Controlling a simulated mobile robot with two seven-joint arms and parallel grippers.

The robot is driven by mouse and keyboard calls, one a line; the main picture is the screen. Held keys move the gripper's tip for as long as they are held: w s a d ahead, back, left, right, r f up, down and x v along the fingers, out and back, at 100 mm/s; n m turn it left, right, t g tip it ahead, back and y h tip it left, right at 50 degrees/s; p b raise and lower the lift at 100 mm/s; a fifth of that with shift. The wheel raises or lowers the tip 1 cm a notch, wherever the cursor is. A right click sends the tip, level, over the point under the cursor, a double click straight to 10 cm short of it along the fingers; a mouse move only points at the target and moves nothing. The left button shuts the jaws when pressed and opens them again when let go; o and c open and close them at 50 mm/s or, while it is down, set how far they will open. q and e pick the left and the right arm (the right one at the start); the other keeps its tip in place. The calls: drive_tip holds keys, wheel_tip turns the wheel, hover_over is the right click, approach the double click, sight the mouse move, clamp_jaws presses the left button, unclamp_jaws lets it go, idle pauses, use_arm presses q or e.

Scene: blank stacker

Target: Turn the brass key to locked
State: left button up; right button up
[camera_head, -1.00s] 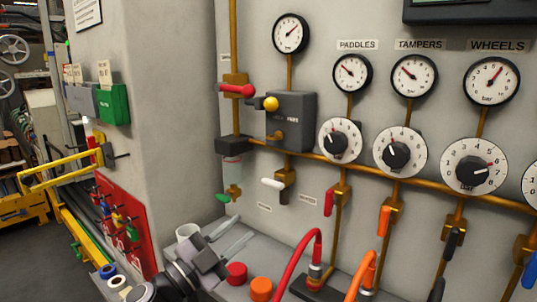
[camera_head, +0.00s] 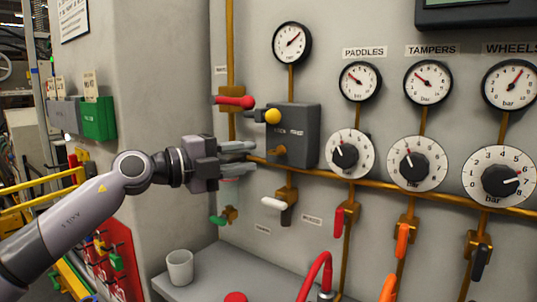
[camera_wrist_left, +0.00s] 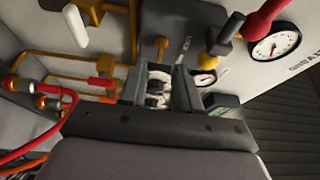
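The brass key (camera_head: 279,151) sticks out of the lower front of a grey box (camera_head: 305,135) on the wall. It also shows in the left wrist view (camera_wrist_left: 160,46), beyond the fingers. My left gripper (camera_head: 254,157) is open and empty, its two fingers pointing right towards the key. In the head view the fingertips are just left of the key and look apart from it. The box's small lettering is too blurred to read. My right gripper is in neither view.
A yellow knob (camera_head: 272,116) and a red lever (camera_head: 236,102) are above the fingers. A white-handled valve (camera_head: 275,203) sits below the box. A brass pipe (camera_head: 375,183) runs along the wall. A white cup (camera_head: 180,267) stands on the ledge below.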

sight(269, 153)
use_arm(q)
drive_tip(key=shift+x, duration=3.05)
drive_tip(key=shift+s, duration=0.1)
